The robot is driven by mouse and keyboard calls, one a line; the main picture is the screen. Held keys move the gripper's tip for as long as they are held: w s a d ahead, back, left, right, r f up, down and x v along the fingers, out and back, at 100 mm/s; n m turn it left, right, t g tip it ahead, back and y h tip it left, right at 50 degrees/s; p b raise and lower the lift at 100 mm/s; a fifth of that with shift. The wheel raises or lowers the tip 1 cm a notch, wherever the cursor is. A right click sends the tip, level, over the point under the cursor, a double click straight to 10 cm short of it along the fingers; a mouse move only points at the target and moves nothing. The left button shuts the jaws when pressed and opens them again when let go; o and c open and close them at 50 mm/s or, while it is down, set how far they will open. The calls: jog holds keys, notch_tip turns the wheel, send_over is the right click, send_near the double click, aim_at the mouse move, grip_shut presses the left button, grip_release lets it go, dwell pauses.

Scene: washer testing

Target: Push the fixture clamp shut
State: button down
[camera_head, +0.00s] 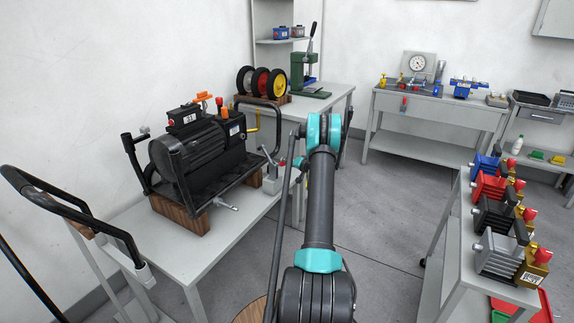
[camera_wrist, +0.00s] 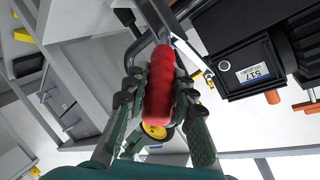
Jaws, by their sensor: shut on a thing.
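The fixture clamp has a red ribbed handle (camera_wrist: 160,88) on a grey metal lever (camera_wrist: 166,28), seen large in the wrist view. My gripper (camera_wrist: 160,102) is shut on this handle, one dark green finger on each side. My gripper is mostly hidden behind my arm there. I cannot tell how far the clamp is closed.
A black motor (camera_head: 190,150) in a tube frame sits on wooden blocks (camera_head: 182,213) on the left table, close to the clamp; it also shows in the wrist view (camera_wrist: 245,60). Coloured wheels (camera_head: 262,82) stand behind. A cart (camera_head: 455,265) with several units stands right. Open floor (camera_head: 385,210) lies between.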

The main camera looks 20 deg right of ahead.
jog(key=w+a+r+g+h, duration=0.1)
jog(key=g, duration=0.1)
jog(key=w+r+n+g+h, duration=0.1)
jog(key=r, duration=0.1)
jog(key=shift+w+a+g, duration=0.1)
jog(key=shift+a+g, duration=0.3)
jog(key=w+g+h, duration=0.1)
jog(key=w+a+r+g, duration=0.1)
jog(key=shift+a+n+g+h, duration=0.2)
jog(key=shift+n+g+h, duration=0.1)
jog(key=shift+n+h, duration=0.1)
jog(key=shift+w+a+r+g+h, duration=0.1)
jog(key=shift+w+a+g+h, duration=0.4)
jog(key=shift+g, duration=0.3)
jog(key=c, duration=1.3)
grip_release()
jog(key=shift+o, duration=0.2)
jog(key=v, duration=1.2)
